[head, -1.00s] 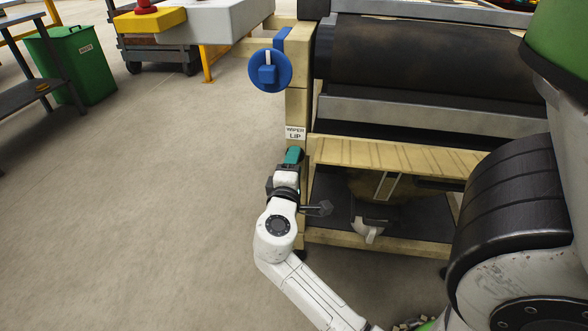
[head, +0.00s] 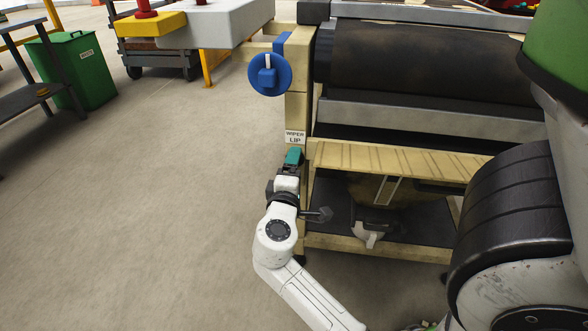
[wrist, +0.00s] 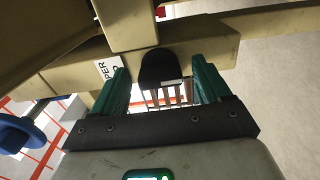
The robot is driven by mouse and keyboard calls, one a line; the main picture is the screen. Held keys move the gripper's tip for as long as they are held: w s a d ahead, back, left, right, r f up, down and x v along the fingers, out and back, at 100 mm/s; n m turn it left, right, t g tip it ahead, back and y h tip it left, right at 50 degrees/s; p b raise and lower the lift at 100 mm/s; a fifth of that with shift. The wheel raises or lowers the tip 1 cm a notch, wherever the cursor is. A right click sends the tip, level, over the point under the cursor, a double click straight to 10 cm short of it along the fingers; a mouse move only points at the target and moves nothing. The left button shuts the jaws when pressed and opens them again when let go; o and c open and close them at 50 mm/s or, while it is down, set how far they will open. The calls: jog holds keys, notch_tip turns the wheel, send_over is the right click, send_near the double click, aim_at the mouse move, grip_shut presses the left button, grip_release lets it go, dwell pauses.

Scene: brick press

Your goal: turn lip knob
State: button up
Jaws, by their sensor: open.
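A dark rounded knob (wrist: 162,66) with a small pale mark at its lower edge shows in the wrist view, by a wooden beam. A white label reading WIPER LIP (head: 295,137) is on the post; part of it shows in the wrist view (wrist: 108,68). My gripper (head: 293,157), with teal fingers, is just below the label. In the wrist view my gripper (wrist: 161,72) is open, one finger on each side of the knob. A gap shows at the right finger; I cannot tell whether the left one touches. The knob is hidden in the head view.
A round blue knob (head: 269,75) is higher on the same post. The press's dark roller (head: 420,60) and wooden slatted board (head: 395,156) are to the right. A green bin (head: 75,65) stands at the far left. The floor left of my arm is clear.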

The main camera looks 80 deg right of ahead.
jog(key=a+p, duration=0.2)
jog(key=a, duration=0.8)
jog(key=shift+s+a, duration=0.4)
jog(key=shift+s, duration=0.05)
jog(key=shift+f, duration=0.1)
notch_tip(320, 180, down, 8)
jog(key=s+a+m+y, duration=0.1)
jog(key=s+m+y, duration=0.1)
jog(key=y, duration=0.4)
jog(key=s+a+f+y, duration=0.1)
jog(key=a+f+y, duration=0.45)
jog(key=a, duration=0.35)
jog(key=s+a+f+y, duration=0.2)
jog(key=a+f+y, duration=0.3)
jog(key=a+y, duration=0.25)
notch_tip(320, 180, up, 28)
jog(key=h+p, duration=0.1)
jog(key=p, duration=2.6)
jog(key=shift+w+a+n+p, duration=0.15)
jog(key=shift+n+p, duration=0.2)
jog(key=shift+n, duration=0.05)
